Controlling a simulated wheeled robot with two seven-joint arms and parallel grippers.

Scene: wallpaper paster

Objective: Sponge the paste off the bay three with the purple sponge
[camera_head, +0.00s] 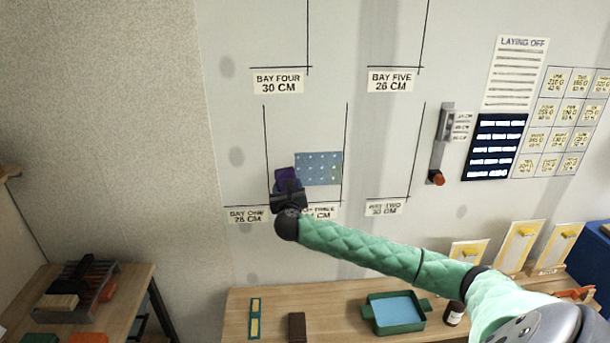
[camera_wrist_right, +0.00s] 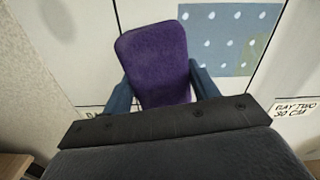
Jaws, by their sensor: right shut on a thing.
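The purple sponge (camera_head: 288,177) is held by my right gripper (camera_head: 289,192), against or close to the wall in the lower left part of the bay three outline. In the right wrist view the purple sponge (camera_wrist_right: 156,62) stands between the two blue fingers of my right gripper (camera_wrist_right: 162,88). A blue patch with white dots (camera_head: 318,168) is on the wall within bay three, just right of the sponge; it also shows in the right wrist view (camera_wrist_right: 222,38). The bay three label (camera_head: 326,213) is partly hidden by my arm. My left gripper is not in view.
A workbench below holds a green tray with blue inside (camera_head: 394,312), a brown block (camera_head: 297,326) and a dark bottle (camera_head: 453,313). A side table (camera_head: 134,284) stands at the left. A holder with an orange-ended tool (camera_head: 440,146) is mounted right of bay two.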

